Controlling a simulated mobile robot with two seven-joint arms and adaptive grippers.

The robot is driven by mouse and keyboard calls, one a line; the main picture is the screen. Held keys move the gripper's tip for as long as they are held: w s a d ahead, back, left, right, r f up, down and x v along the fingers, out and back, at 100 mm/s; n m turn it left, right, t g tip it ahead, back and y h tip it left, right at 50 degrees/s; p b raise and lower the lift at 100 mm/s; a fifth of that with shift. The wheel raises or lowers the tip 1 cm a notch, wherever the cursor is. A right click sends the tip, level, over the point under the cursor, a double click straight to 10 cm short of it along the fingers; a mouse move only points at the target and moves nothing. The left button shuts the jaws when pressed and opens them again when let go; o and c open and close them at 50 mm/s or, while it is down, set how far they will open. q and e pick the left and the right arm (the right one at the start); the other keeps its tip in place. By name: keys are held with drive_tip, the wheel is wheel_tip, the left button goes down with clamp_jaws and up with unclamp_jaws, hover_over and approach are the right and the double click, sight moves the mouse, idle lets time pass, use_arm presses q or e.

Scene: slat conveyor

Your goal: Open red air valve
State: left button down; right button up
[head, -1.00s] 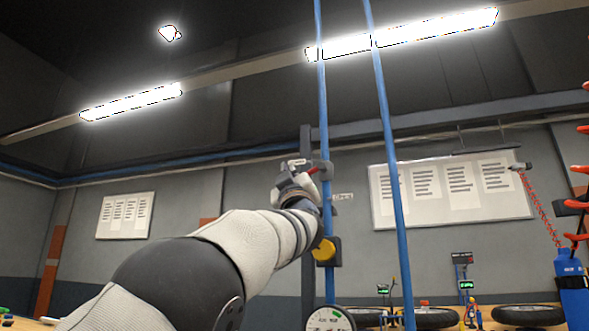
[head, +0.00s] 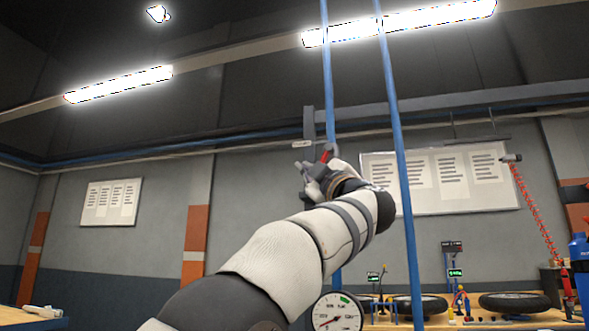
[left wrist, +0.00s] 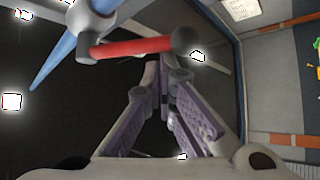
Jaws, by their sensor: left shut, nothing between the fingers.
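The red valve handle (head: 327,153) shows beside the blue pipe, partly hidden by my left gripper (head: 313,178). In the left wrist view the red handle (left wrist: 135,47) is a bar with a dark round end, joined to a grey fitting on the blue pipe (left wrist: 62,60). My left gripper (left wrist: 163,78) is shut and empty, with its fingertips close to the handle. I cannot tell whether they touch it. My right gripper is not in view.
A second blue pipe (head: 397,150) runs just right of my left arm. A round gauge (head: 338,314) is below the arm. A workbench (head: 490,320) with wheels and tools stands at the back right.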

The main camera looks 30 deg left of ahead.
use_arm(q)
drive_tip(key=shift+w+d+f, duration=0.2)
drive_tip(key=shift+d+f, duration=0.1)
drive_tip(key=shift+d, duration=0.4)
drive_tip(key=shift+w+d+f, duration=0.2)
drive_tip(key=shift+d+f, duration=0.05)
drive_tip(key=shift+d, duration=0.45)
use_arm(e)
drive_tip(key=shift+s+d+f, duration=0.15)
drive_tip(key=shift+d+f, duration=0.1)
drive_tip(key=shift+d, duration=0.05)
use_arm(q)
drive_tip(key=shift+d, duration=0.2)
drive_tip(key=shift+a, duration=0.1)
